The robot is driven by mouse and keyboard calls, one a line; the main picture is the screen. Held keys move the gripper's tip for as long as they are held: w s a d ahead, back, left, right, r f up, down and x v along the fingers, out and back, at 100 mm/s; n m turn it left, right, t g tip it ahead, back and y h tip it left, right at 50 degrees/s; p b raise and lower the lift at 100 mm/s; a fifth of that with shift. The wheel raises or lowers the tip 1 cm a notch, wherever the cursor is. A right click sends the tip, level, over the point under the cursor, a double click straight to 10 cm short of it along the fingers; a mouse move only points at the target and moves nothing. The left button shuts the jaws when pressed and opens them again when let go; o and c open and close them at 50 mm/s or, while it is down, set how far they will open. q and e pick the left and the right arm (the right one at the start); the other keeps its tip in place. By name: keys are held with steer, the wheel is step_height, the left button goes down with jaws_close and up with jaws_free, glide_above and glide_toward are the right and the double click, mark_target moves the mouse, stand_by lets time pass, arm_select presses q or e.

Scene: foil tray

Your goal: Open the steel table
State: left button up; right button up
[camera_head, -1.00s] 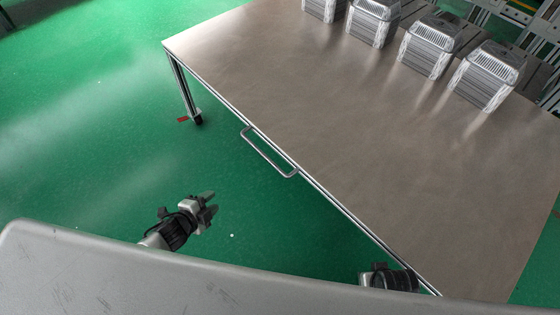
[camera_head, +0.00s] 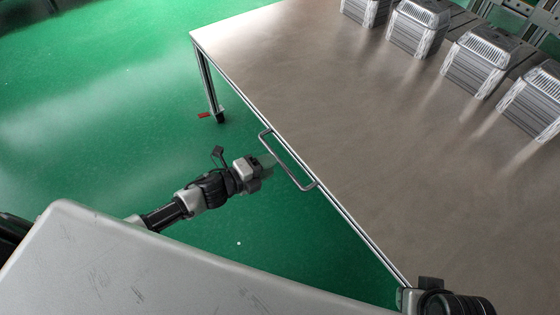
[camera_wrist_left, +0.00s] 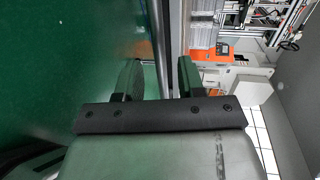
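The steel table (camera_head: 330,110) has a flat brown-grey metal top and slim metal legs. A U-shaped metal handle (camera_head: 302,188) sticks out from its near-left edge. My left gripper (camera_head: 267,163) is just left of the handle, pointing at its bar, with the fingertips very close to it. In the left wrist view its two fingers (camera_wrist_left: 159,72) stand apart, and I see no object clamped between them. I cannot tell whether the bar lies between the fingertips. Part of my right arm shows at the bottom right; its fingertips are out of view.
Several grey ribbed metal blocks (camera_head: 418,28) stand in a row along the table's far side. A table leg (camera_head: 208,85) ends at a caster with a red pedal. Green floor (camera_head: 110,90) left of the table is clear. The wrist view shows orange-and-white machinery (camera_wrist_left: 225,72).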

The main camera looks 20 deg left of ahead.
arm_select(q)
steer(key=shift+x, duration=2.1)
steer(key=shift+c, duration=0.5)
jaws_close()
